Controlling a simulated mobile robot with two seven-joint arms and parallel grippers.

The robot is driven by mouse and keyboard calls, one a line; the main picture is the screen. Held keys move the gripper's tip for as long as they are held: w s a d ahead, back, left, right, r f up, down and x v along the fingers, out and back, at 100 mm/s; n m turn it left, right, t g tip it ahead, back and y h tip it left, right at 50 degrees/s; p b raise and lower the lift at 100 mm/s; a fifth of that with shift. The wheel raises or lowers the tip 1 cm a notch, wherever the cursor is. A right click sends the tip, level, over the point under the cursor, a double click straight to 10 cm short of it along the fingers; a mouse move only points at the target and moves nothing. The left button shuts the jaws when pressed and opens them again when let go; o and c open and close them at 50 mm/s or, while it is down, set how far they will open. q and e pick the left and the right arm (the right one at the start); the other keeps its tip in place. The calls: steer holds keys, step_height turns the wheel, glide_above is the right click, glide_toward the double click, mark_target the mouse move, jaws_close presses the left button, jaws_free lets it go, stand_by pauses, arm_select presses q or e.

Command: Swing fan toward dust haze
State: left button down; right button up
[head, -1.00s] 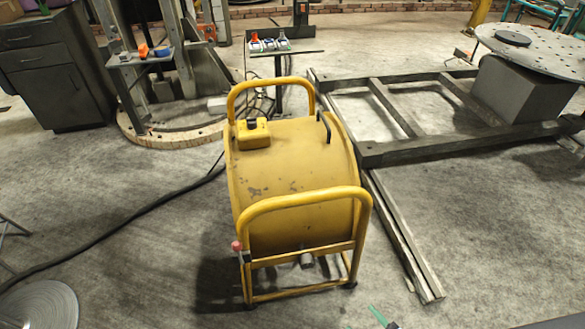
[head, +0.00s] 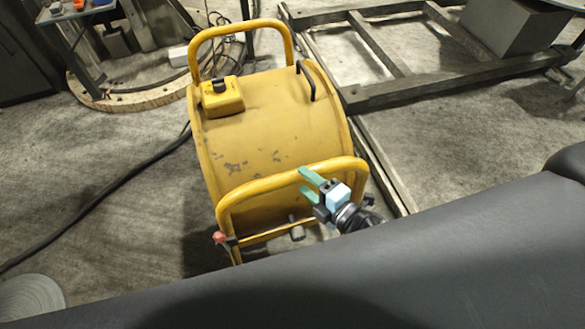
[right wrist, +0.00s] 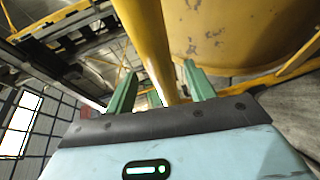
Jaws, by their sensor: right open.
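The fan is a worn yellow drum (head: 270,125) in a yellow tube frame, in the middle of the head view. Its near handle bar (head: 255,188) arches toward me and its far handle bar (head: 240,28) stands behind. My right gripper (head: 303,181) is open at the right part of the near bar, its green fingers pointing left. In the right wrist view a yellow tube (right wrist: 146,40) runs between the fingers (right wrist: 159,70); whether they touch it I cannot tell. My left gripper is not in view. No dust haze can be made out.
A yellow box (head: 222,97) sits on the drum and a red knob (head: 219,237) on the frame's lower left. A black cable (head: 100,195) crosses the floor at left. A dark metal frame (head: 430,88) lies at right, close to the fan. Open floor (head: 110,235) lies left.

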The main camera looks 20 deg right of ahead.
mark_target(293, 171)
steer(key=x, duration=0.5)
steer(key=shift+w+a+f, duration=0.1)
steer(key=shift+w+a, duration=0.05)
steer(key=shift+w, duration=0.2)
jaws_close()
